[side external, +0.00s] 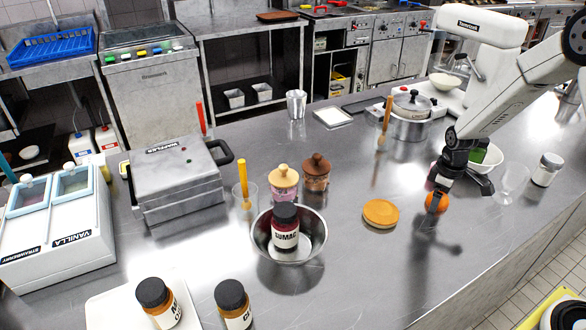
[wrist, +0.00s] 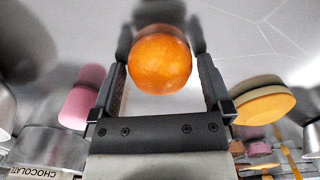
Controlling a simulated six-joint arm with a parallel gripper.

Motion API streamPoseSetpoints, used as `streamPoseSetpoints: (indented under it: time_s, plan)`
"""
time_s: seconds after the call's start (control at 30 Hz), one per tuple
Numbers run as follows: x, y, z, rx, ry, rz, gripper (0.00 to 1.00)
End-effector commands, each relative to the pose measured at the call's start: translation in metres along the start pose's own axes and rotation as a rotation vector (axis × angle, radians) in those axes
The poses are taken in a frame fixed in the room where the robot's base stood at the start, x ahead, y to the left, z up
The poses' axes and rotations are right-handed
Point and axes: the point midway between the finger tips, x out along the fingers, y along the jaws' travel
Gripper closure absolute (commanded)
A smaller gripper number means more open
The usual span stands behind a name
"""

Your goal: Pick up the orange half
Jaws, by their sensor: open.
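The orange half (side external: 437,203) is at the lower end of my gripper (side external: 440,190), low over the steel counter at the right. In the wrist view the orange half (wrist: 160,68) shows as a round orange shape between the two fingers of my gripper (wrist: 160,45). One finger stands on each side of it. The fingers are open; whether either one touches the orange cannot be told. The fingers hide part of it in the side view.
A tan round disc (side external: 381,213) lies left of my gripper. A metal bowl (side external: 261,240) holds a sumac jar (side external: 285,228). A clear glass (side external: 512,180) and a white jar (side external: 547,169) stand to the right.

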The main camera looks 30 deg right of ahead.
Motion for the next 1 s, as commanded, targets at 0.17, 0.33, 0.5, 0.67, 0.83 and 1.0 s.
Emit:
streamPoseSetpoints:
  time_s: [0.17,0.33,0.5,0.67,0.83,1.0]
  plan:
    - [0.000,0.000,0.000,0.000,0.000,0.000,0.00]
    - [0.000,0.000,0.000,0.000,0.000,0.000,0.35]
    - [-0.001,0.000,0.000,0.000,0.000,0.000,0.74]
    - [-0.001,0.000,0.000,0.000,0.000,0.000,0.75]
    - [-0.003,0.000,0.000,0.000,0.000,0.000,0.75]
    - [-0.012,0.001,-0.001,0.000,0.002,0.002,0.75]
